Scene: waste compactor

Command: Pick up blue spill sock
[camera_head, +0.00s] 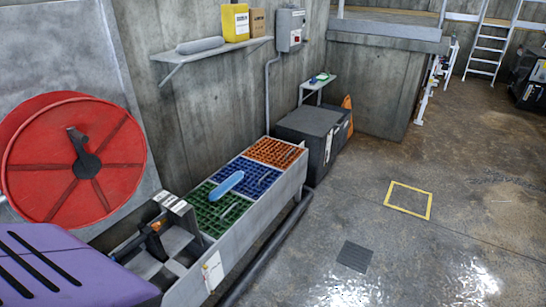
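A blue spill sock (226,185), a smooth elongated shape with rounded ends, lies in the long grey trough (262,216). It rests on top of the grates, slanting across the border of the green grate (203,212) and the blue grate (259,181). Nothing covers it. Neither of my grippers can be made out in the head view.
An orange grate (276,151) fills the trough's far end. A red reel (80,160) stands at left and a purple slotted box (70,265) at lower left. A wall shelf (215,56) holds a grey roll (200,46). The floor (350,205) right of the trough is open.

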